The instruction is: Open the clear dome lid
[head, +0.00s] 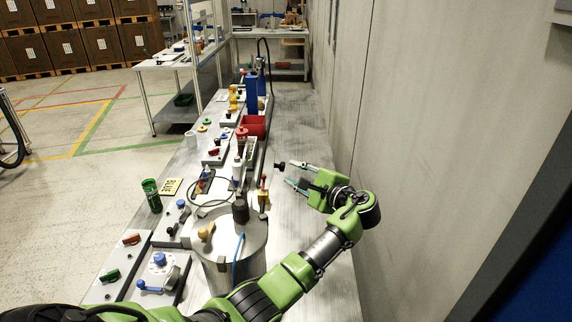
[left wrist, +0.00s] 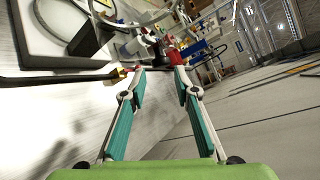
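I cannot make out the clear dome lid for certain. A thin curved outline (head: 211,190) rings a pale plate behind the metal drum (head: 222,265), and I cannot tell if it is a clear rim or a cable. A similar ring (left wrist: 72,28) on a plate shows at the upper left of the left wrist view. My left gripper (head: 284,174) is right of that plate, above the bench's right side. Its two fingers are apart with nothing visibly held, as the left wrist view also shows (left wrist: 155,68). My right gripper is not in view.
The long metal bench (head: 310,115) runs away from me beside the grey wall (head: 420,110). A red-tipped fixture (head: 263,197) stands left of my gripper. A red bin (head: 254,125) and blue cylinders stand farther back. Several valve plates line the left edge. The right strip is mostly clear.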

